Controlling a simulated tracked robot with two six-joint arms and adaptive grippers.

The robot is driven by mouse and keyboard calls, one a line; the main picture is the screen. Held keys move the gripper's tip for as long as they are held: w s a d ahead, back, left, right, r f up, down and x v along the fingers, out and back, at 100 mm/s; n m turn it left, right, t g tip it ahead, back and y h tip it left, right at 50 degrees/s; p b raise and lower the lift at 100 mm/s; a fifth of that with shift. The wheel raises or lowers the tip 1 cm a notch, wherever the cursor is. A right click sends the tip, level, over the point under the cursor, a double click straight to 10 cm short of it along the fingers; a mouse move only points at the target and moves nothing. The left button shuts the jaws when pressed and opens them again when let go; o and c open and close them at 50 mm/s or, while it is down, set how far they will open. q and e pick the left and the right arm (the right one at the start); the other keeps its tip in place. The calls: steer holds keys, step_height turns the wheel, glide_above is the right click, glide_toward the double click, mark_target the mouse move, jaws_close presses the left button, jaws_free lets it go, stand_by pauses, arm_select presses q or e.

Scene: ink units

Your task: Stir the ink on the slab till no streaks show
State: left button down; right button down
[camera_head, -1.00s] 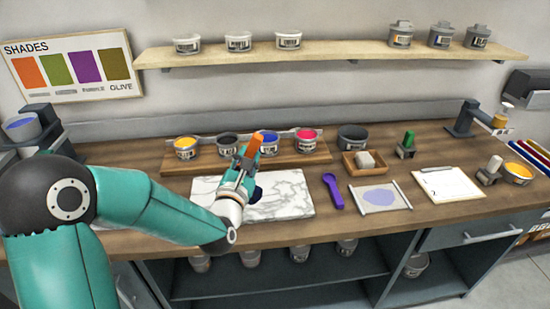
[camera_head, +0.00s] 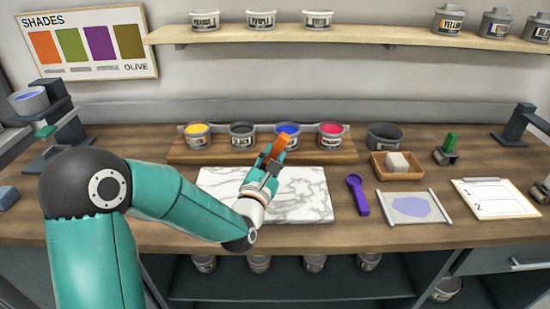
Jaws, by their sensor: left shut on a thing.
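The white marbled slab (camera_head: 300,200) lies on the worktop in the middle of the view. My left gripper (camera_head: 267,170) is over the slab, shut on a tool with an orange handle (camera_head: 278,147). The handle sticks up from the jaws; the tool's lower end is hidden by the gripper. I see no ink on the bare parts of the slab; any ink behind the gripper and wrist is hidden, so I cannot tell about streaks. My right gripper is not in view.
Behind the slab, a wooden board (camera_head: 200,157) holds yellow, black, blue and red ink tubs. Right of the slab lie a purple scoop (camera_head: 357,194), a sheet with a lilac patch (camera_head: 415,207) and a clipboard (camera_head: 494,198). A small wooden tray (camera_head: 397,172) stands behind them.

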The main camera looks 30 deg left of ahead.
arm_select(q)
steer(key=f+b, duration=0.1)
steer(key=f, duration=0.1)
steer(key=a+f+b, duration=0.1)
steer(key=f+b, duration=0.1)
steer(key=f, duration=0.1)
steer(key=shift+f, duration=0.15)
stand_by(0.4)
